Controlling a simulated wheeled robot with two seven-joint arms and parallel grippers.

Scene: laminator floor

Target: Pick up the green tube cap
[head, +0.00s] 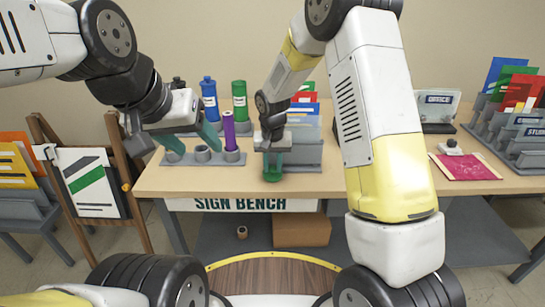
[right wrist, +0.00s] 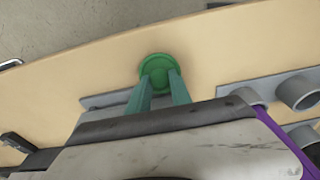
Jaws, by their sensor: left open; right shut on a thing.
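The green tube cap (head: 272,177) is a round green disc at the front of the sign bench, right of the tube rack. It also shows in the right wrist view (right wrist: 157,64) between my fingertips. My right gripper (head: 273,163) points down and is shut on the cap, which is at or very near the bench top; I cannot tell if there is a gap beneath. My left gripper (head: 190,142) is open and empty above the left part of the tube rack.
A grey tube rack (head: 172,158) with empty cups holds an upright purple tube (head: 229,130). A blue tube (head: 209,98) and a green tube (head: 240,100) stand behind. A grey sign holder (head: 307,157) is right of the cap. A magenta sheet (head: 465,167) lies farther right.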

